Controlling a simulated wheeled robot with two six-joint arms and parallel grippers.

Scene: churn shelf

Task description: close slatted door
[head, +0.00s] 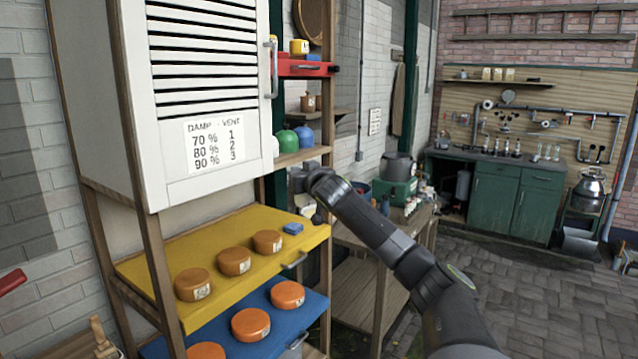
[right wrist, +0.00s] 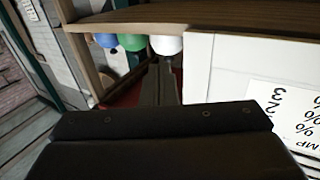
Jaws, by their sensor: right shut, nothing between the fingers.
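The white slatted door (head: 200,110) fills the upper left of the head view, with a damp/vent label on its lower part and a grey upright handle (head: 271,70) at its right edge. My right gripper (head: 300,180) is below and right of the door's lower right corner. In the right wrist view my right gripper (right wrist: 163,82) is shut and empty, beside the edge of the white door (right wrist: 235,65). My left gripper is not in view.
Below the door, a yellow shelf (head: 215,245) and a blue shelf (head: 275,335) hold orange round pieces. Green (head: 286,141) and blue (head: 304,136) rounded items stand on a wooden shelf right of the door.

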